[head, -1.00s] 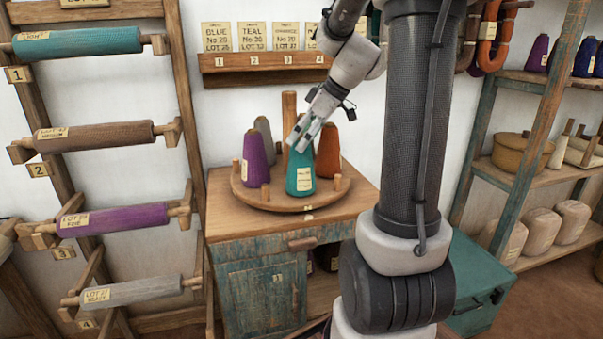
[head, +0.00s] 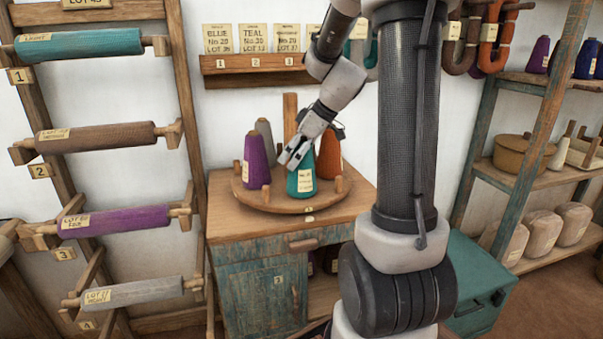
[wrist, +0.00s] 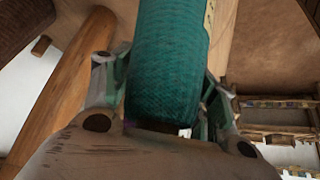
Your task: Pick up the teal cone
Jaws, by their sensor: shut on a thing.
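The teal cone (head: 303,184) with a pale label stands on the round wooden board (head: 262,201) on the cabinet top. My gripper (head: 292,160) reaches down to its upper left side in the head view and covers part of its top. In the wrist view, the teal cone (wrist: 168,60) fills the space between the two fingers, and my gripper (wrist: 163,95) is shut on it. I cannot tell any gap between the cone's base and the board.
A purple cone (head: 256,160), a grey cone (head: 264,135) and an orange-brown cone (head: 329,155) stand close by on the board, around a wooden post (head: 290,112). Short pegs (head: 266,196) rise near its rim. A card rail (head: 262,64) hangs behind.

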